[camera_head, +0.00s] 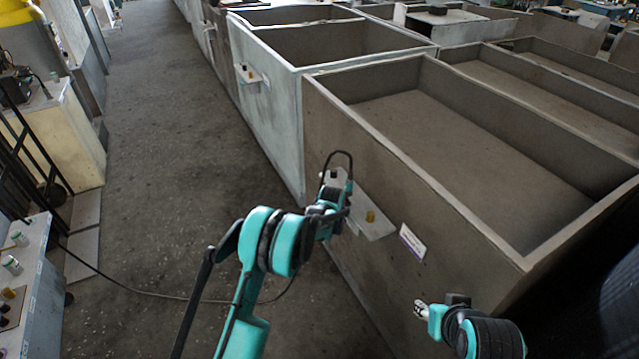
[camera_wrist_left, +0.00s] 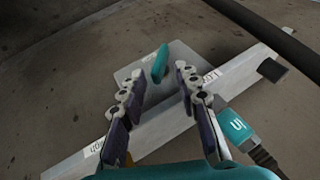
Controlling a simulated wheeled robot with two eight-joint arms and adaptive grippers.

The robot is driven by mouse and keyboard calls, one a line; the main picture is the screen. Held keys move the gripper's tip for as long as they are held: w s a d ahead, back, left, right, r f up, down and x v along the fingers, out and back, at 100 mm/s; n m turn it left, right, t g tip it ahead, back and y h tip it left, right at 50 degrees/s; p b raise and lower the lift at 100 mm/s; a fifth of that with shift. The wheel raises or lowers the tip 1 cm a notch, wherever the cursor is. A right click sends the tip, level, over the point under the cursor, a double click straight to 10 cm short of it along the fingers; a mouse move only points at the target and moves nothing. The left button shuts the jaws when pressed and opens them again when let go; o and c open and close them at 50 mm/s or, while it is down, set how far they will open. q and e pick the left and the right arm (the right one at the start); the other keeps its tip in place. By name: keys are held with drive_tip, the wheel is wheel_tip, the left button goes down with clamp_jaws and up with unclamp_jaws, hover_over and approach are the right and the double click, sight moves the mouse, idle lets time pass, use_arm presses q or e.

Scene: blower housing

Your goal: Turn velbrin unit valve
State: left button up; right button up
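In the left wrist view, a teal lever (camera_wrist_left: 160,62) stands on a square grey plate (camera_wrist_left: 185,57). My left gripper (camera_wrist_left: 160,75) is open, its two fingers on either side of the lever with visible gaps. In the head view, my left gripper (camera_head: 335,196) is at the plate's upper part and hides the lever. My right gripper (camera_head: 421,309) is low at the right, away from the plate; its fingers are too small to judge.
A white label (camera_head: 412,242) is on the wall right of the plate. A teal connector (camera_wrist_left: 238,130) with a cable shows in the wrist view. Open housings (camera_head: 460,150) fill the right; the floor aisle (camera_head: 170,140) left is clear apart from a cable.

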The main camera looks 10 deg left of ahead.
use_arm(q)
drive_tip(key=s+a+r+n, duration=0.1)
drive_tip(key=s+a+r, duration=0.1)
drive_tip(key=r, duration=0.5)
drive_tip(key=s+a+r+n+g, duration=0.1)
drive_tip(key=s+a+r+n, duration=0.1)
drive_tip(key=s+r, duration=0.3)
drive_tip(key=s+a+r+n+g+h, duration=0.1)
drive_tip(key=s+a+r, duration=0.1)
drive_tip(key=r, duration=0.7)
drive_tip(key=shift+s+r+n, duration=0.25)
drive_tip(key=shift+s+n, duration=0.05)
drive_tip(key=shift+s, duration=0.4)
